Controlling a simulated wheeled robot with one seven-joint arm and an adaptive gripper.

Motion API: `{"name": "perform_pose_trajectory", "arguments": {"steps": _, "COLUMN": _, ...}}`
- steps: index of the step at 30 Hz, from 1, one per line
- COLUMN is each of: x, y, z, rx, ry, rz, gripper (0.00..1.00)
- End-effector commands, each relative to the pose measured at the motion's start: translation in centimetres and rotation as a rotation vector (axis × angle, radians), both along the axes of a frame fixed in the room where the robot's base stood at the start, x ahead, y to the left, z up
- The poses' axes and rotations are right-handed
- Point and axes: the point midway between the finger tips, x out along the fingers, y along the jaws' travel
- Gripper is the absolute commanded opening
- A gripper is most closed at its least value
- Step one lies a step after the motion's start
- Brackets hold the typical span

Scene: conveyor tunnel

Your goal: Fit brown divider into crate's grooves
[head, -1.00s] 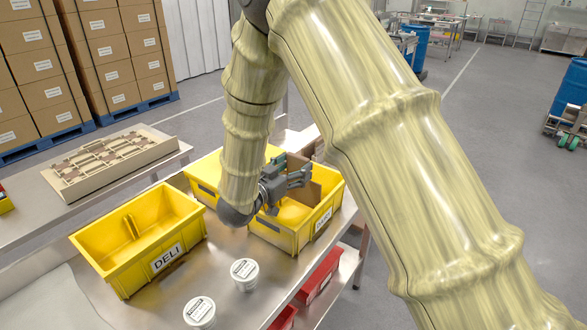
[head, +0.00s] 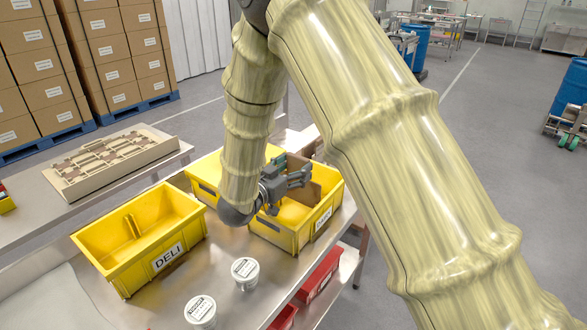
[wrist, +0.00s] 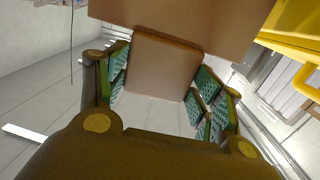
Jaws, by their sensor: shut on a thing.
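My gripper (head: 290,178) is shut on the brown divider, above the yellow crate with a white label (head: 325,218) on the right. The brown divider (head: 326,178) shows beside the fingers, over the crate's far part. In the wrist view, a narrower part of the divider (wrist: 160,65) sits between the green finger pads, and its wide panel (wrist: 175,22) spans the top. A yellow edge (wrist: 295,45) shows at upper right. My arm hides much of the crate, including its grooves. I cannot tell whether the divider touches the crate.
A yellow DELI crate (head: 110,262) with a grooved inner wall stands left on the metal table. Two white tubs (head: 245,272) (head: 200,312) stand in front. Red bins (head: 318,278) are below the table edge. A beige tray (head: 115,163) lies on the back table.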

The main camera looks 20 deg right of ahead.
Motion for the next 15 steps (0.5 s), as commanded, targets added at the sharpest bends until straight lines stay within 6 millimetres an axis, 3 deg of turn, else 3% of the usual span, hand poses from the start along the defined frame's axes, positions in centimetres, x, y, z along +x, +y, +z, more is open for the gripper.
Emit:
{"name": "perform_pose_trajectory", "arguments": {"steps": 1, "x": -0.38, "y": -0.01, "z": -1.16, "rx": 0.002, "ry": 0.018, "rz": 0.001, "gripper": 0.23}}
{"name": "perform_pose_trajectory", "arguments": {"steps": 14, "x": -0.34, "y": -0.03, "z": -1.27, "rx": 0.003, "ry": 0.019, "rz": 0.001, "gripper": 0.23}}
{"name": "perform_pose_trajectory", "arguments": {"steps": 15, "x": -0.34, "y": -0.03, "z": -1.27, "rx": 0.003, "ry": 0.019, "rz": 0.001, "gripper": 0.70}}
